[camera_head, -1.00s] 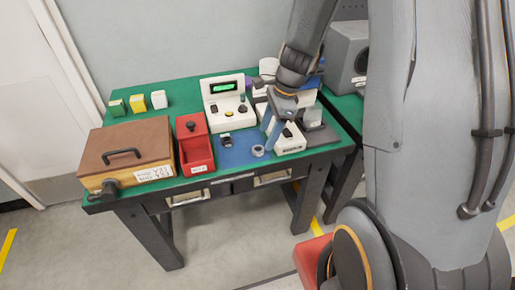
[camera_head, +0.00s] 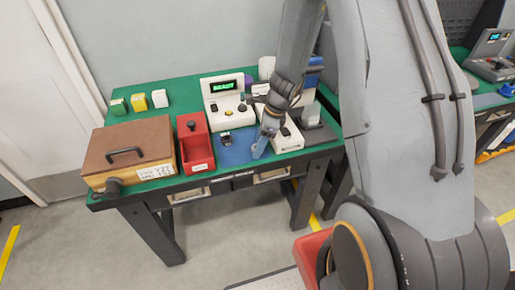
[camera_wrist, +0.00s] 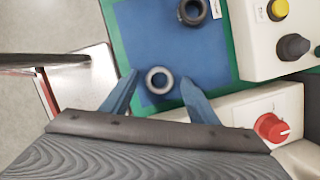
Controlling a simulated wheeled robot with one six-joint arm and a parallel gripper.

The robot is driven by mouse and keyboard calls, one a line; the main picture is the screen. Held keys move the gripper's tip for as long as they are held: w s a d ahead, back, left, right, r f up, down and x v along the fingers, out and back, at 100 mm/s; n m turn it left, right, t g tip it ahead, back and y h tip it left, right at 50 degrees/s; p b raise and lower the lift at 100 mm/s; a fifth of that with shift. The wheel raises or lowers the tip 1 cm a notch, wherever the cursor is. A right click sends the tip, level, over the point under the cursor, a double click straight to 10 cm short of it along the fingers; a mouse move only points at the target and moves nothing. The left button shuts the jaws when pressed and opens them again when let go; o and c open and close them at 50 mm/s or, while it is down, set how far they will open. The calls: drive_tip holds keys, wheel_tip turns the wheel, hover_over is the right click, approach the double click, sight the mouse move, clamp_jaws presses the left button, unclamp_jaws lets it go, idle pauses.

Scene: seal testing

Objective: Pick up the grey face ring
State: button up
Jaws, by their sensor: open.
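The grey face ring (camera_wrist: 159,80) lies flat on the blue mat (camera_wrist: 140,30) in the wrist view. My gripper (camera_wrist: 157,84) is open, with its two blue fingers on either side of the ring and apart from it in the picture. I cannot tell how far above the mat the fingertips are. In the head view my gripper (camera_head: 261,149) is over the right part of the blue mat (camera_head: 232,157), and the grey ring is hidden behind it.
A dark ring (camera_wrist: 192,11) lies on the mat beside a white label. A white device with a red knob (camera_wrist: 271,128) stands close to the right finger. A control box with buttons (camera_wrist: 283,35) borders the mat. A red bin (camera_head: 194,150) and a brown-lidded box (camera_head: 130,148) stand left.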

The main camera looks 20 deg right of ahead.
drive_tip(key=shift+f, duration=0.1)
drive_tip(key=c, duration=1.1)
